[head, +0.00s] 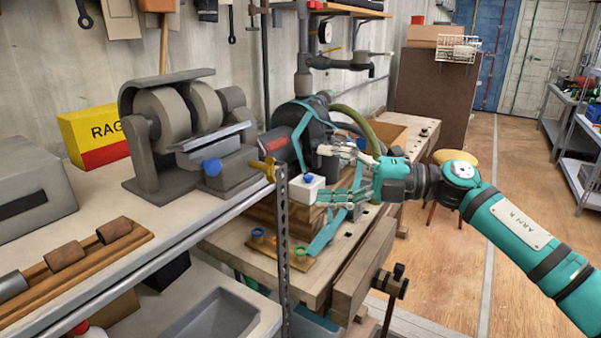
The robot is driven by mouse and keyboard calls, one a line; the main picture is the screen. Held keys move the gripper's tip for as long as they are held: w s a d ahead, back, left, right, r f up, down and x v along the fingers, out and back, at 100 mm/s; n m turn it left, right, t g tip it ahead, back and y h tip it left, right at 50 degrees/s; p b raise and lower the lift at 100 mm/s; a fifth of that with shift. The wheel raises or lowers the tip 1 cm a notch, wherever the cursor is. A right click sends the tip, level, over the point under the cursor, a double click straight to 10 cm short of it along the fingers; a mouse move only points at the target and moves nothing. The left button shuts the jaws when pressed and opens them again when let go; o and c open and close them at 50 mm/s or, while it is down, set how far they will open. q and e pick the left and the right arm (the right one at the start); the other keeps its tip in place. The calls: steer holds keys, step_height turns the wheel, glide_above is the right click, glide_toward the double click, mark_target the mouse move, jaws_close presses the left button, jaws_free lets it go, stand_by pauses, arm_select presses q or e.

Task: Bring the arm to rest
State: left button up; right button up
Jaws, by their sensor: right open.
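My right arm, teal and dark grey, comes in from the right edge and reaches left over the wooden workbench (232,250). My right gripper (324,177) is open, with its fingers pointing left. A small white box with a blue knob (302,192) is just left of the fingertips, above stacked wooden blocks. I cannot tell whether the fingers touch the box, and nothing clearly shows held between them. My left gripper is not in view.
A bench grinder (180,120) stands on the shelf at left, near a yellow and red rag box (95,135). A dark drill press (305,80) rises behind the gripper. A vise (365,270) is at the bench front. Wooden floor (520,200) at right is open.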

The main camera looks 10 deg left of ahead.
steer(key=shift+d, duration=0.85)
